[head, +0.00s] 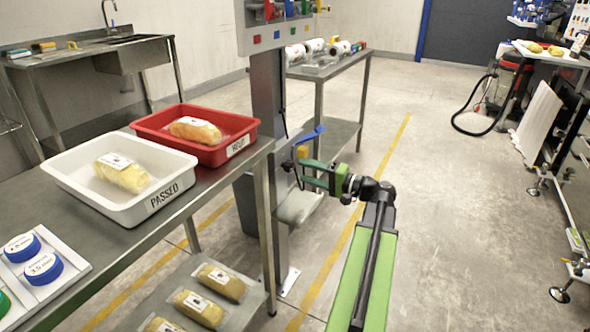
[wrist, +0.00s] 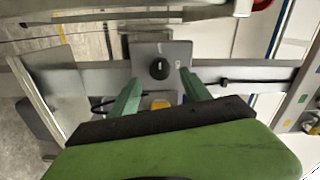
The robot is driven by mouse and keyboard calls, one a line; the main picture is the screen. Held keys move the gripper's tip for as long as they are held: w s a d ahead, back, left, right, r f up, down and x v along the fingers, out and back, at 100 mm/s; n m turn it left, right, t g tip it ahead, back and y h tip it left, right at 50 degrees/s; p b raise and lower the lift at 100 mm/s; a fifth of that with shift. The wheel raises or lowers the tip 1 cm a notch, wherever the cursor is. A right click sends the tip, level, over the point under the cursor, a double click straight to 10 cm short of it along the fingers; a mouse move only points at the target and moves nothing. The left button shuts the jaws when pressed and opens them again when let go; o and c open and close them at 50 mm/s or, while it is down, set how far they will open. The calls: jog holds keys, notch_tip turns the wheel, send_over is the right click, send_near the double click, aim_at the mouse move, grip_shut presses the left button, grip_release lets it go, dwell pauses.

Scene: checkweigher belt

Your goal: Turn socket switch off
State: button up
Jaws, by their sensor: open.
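In the wrist view, the socket switch shows as a round black knob (wrist: 159,67) on a grey box (wrist: 160,48) fixed to a grey post. My gripper (wrist: 160,78) is open, with one green finger on each side of the knob in the picture. I cannot tell whether the fingers touch the knob. A light mark runs across the knob face, too small to read. In the head view, my gripper (head: 308,174) is beside the grey post (head: 267,120); I cannot make out the knob there. A yellow part (wrist: 160,104) shows between the fingers.
A blue lever (head: 308,135) sticks out from the post just above my gripper. A grey tray (head: 299,206) is below it. The steel table (head: 200,190) at left holds a white PASSED bin (head: 158,200) and a red HELD bin (head: 235,148).

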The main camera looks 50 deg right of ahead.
jog(key=v, duration=1.2)
jog(key=shift+f, duration=0.1)
